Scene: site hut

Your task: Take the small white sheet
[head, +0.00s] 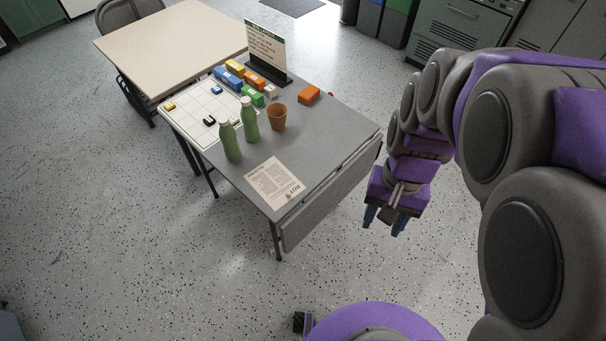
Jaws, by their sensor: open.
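The small white sheet (274,184) lies flat on the grey table (228,176), at its near corner. It carries lines of dark print and a larger mark at its lower right. Nothing covers it. My gripper (384,228) hangs to the right of the table, past its hinged side leaf, with its fingers pointing down. It is open and empty, well apart from the sheet.
Two green bottles (231,141) and a brown cup (277,117) stand just behind the sheet. A white board (183,105), coloured blocks (236,69), an orange block (309,94) and an upright sign (266,48) are farther back. A beige table (170,40) adjoins behind. The floor in front is clear.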

